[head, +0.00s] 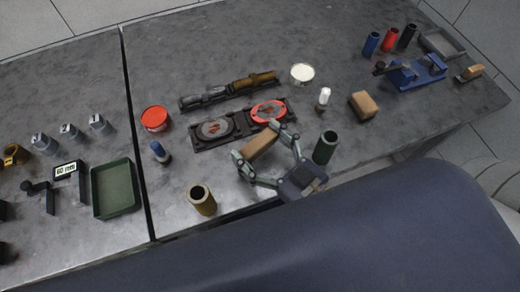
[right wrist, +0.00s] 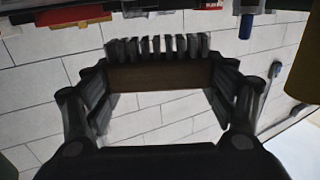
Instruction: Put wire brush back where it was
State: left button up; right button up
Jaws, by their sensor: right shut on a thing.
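The wire brush is a brown block in the head view (head: 259,146). In the right wrist view its brown back (right wrist: 160,77) lies across between the fingers, with a row of grey bristles along its upper edge. My right gripper (head: 262,160) is shut on it, one finger at each end. In the head view the brush is over the front part of the grey bench (head: 345,50), close to the black plate with round parts. Its bristles are hidden in the head view. My left gripper is not in view.
The black plate (head: 240,128) carries a red ring. A dark green cylinder (head: 326,147) stands right of my gripper, a brass cylinder (head: 202,200) left of it. A tan block (head: 364,104) and blue vise (head: 417,72) are further right. Bare bench lies around the tan block.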

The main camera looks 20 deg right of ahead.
aim_at(262, 156)
jog(key=shift+f, duration=1.7)
jog(key=shift+f, duration=0.15)
jog(key=o, duration=1.1)
jog(key=shift+o, duration=0.2)
